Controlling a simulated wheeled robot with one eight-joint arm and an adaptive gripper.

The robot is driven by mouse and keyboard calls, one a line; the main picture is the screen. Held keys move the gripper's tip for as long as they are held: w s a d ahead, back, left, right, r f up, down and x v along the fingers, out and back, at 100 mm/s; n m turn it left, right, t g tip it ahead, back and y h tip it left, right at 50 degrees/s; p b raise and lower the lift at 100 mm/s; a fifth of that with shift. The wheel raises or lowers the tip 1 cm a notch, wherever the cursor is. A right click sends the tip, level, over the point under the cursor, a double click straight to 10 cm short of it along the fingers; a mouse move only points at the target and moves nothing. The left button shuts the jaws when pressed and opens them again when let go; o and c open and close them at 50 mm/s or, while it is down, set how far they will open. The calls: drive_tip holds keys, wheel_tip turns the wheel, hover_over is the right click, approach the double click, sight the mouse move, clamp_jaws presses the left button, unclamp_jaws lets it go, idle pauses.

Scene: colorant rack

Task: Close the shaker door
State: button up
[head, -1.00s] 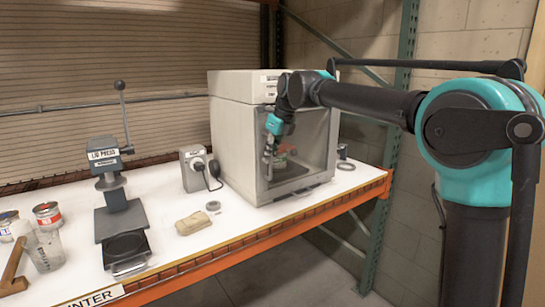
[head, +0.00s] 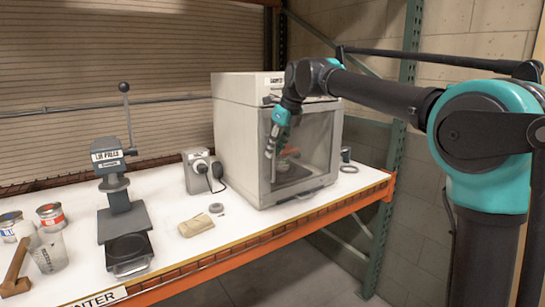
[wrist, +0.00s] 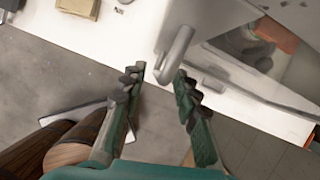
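The shaker (head: 236,140) is a pale box on the bench, with a clear front door (head: 318,145) in a grey frame. A can (head: 284,165) shows dimly through the door. I cannot tell whether the door is fully shut. My gripper (head: 269,176) points down in front of the door's left side. In the wrist view my gripper (wrist: 160,72) is open, with its fingers apart and nothing gripped. A rounded grey door handle (wrist: 175,52) lies just beyond and between the fingertips. I cannot tell whether they touch it.
A press (head: 120,200) stands at the left, near paint cans (head: 51,216) and a clear cup (head: 48,252). A socket box (head: 197,172) stands beside the shaker. A tan block (head: 195,224) lies near the orange front edge. Open floor lies below.

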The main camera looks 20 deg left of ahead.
drive_tip(key=v, duration=0.8)
drive_tip(key=s+d+f+n+t+h, duration=0.1)
drive_tip(key=d+f+n+t+h, duration=0.1)
drive_tip(key=d+f+n, duration=1.55)
drive_tip(key=s+d+f+n+h, duration=0.1)
drive_tip(key=s+d+f+n, duration=0.1)
drive_tip(key=s+d+f, duration=0.8)
drive_tip(key=s+d+f+n+h, duration=0.1)
drive_tip(key=s+d+f+n, duration=0.2)
drive_tip(key=s+d+f, duration=0.7)
drive_tip(key=d+f, duration=0.3)
drive_tip(key=f, duration=0.2)
drive_tip(key=shift+s+d+f+n, duration=0.15)
drive_tip(key=shift+d+f+n, duration=0.15)
drive_tip(key=shift+f+n, duration=0.1)
